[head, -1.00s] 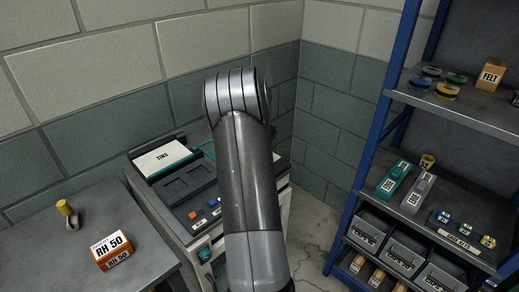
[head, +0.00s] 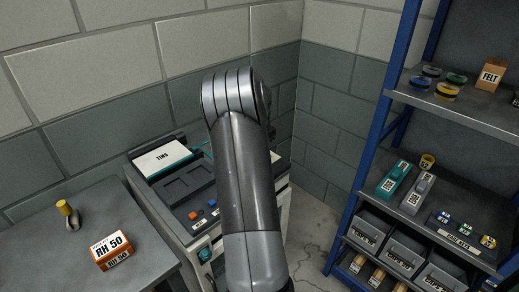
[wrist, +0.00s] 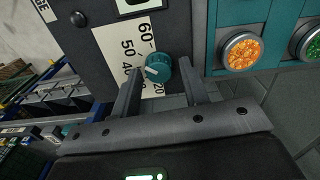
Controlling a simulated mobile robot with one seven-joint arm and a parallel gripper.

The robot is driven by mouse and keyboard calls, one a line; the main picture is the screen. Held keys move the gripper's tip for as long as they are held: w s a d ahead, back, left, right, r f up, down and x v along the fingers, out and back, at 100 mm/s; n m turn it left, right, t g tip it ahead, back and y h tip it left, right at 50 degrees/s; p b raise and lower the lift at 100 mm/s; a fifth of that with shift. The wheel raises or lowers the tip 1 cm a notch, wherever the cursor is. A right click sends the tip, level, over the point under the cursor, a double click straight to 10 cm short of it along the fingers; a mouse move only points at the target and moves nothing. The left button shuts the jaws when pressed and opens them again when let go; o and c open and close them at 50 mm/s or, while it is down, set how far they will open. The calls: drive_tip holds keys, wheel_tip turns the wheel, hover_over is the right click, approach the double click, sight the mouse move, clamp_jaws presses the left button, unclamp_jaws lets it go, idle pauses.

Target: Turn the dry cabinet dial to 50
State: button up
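The dial (wrist: 158,68) is a teal round knob with a white pointer, on a dark panel in the wrist view. Its pointer faces left, roughly toward the 40 on the white scale (wrist: 112,45); the exact reading is hard to tell. The figures 60, 50, 40 and 20 show around it. My gripper (wrist: 160,73) is open, one finger on each side of the dial; I cannot tell whether they touch it. In the head view my arm hides the gripper. A teal knob (head: 205,254) shows on the cabinet (head: 172,222) front there.
Orange (wrist: 241,51) and green (wrist: 309,43) round windows sit in a teal frame right of the dial. A blue-framed shelf (head: 370,140) with bins stands at right.

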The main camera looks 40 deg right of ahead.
drive_tip(key=shift+o, duration=0.6)
wheel_tip(320, 180, up, 11)
drive_tip(key=shift+f, duration=0.15)
idle(0.4)
